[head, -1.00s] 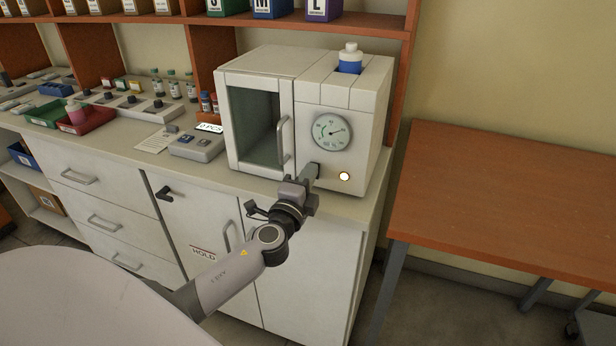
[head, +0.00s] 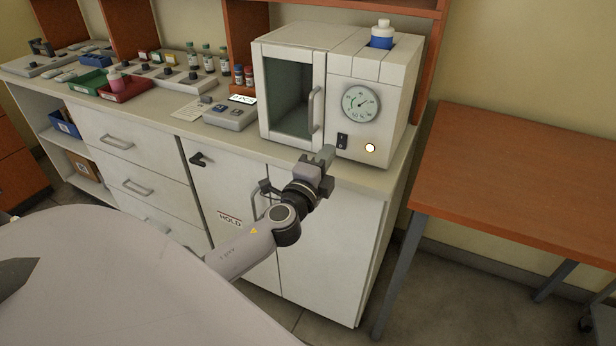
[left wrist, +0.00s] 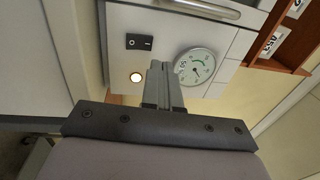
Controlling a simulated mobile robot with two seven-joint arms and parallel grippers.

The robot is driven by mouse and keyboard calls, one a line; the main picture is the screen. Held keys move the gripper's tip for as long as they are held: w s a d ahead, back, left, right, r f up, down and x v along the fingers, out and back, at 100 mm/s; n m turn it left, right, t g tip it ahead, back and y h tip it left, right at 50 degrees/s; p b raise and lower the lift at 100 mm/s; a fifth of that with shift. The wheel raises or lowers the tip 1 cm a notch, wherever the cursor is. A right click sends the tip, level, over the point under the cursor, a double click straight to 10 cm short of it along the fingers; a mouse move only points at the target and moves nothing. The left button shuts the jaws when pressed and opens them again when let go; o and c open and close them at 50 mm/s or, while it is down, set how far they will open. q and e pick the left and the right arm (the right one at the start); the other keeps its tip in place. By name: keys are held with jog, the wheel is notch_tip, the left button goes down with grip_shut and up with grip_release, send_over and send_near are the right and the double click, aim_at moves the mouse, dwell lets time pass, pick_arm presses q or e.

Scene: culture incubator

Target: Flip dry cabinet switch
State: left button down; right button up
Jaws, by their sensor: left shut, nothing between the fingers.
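The white dry cabinet (head: 290,110) stands on the counter with its glass door closed. Its black rocker switch (head: 342,141) is low on the front panel, under the round dial (head: 361,103). A glowing round lamp (head: 370,148) is to the right of the switch. My left gripper (head: 328,156) is shut and empty, in front of the cabinet, just below and left of the switch and apart from it. In the left wrist view, the shut fingers (left wrist: 158,66) show near the dial, with the switch (left wrist: 139,42) and lamp (left wrist: 136,77) in clear sight. My right gripper is not in view.
A bottle with a blue band (head: 382,35) sits in the cabinet top. A small device with a display (head: 230,115) is left of the cabinet. Coloured trays (head: 125,89) and several vials stand further left. A brown table (head: 520,180) is at the right.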

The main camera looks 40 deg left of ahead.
pick_arm(q)
jog(key=r+v, duration=0.1)
jog(key=v, duration=0.6)
jog(key=shift+s+r, duration=0.25)
jog(key=shift+r, duration=0.15)
jog(key=shift+f, duration=0.15)
jog(key=s+d+f+n+g+h, duration=0.3)
jog(key=s+d+f+n, duration=0.3)
jog(key=f, duration=0.6)
jog(key=s+d+f+n+g+h, duration=0.3)
jog(key=s+d+f+n+g, duration=0.2)
jog(key=s+f, duration=0.6)
jog(key=shift+s+d+f+n+g+h, duration=0.3)
jog(key=shift+d+f+n, duration=0.15)
jog(key=shift+d+n, duration=0.6)
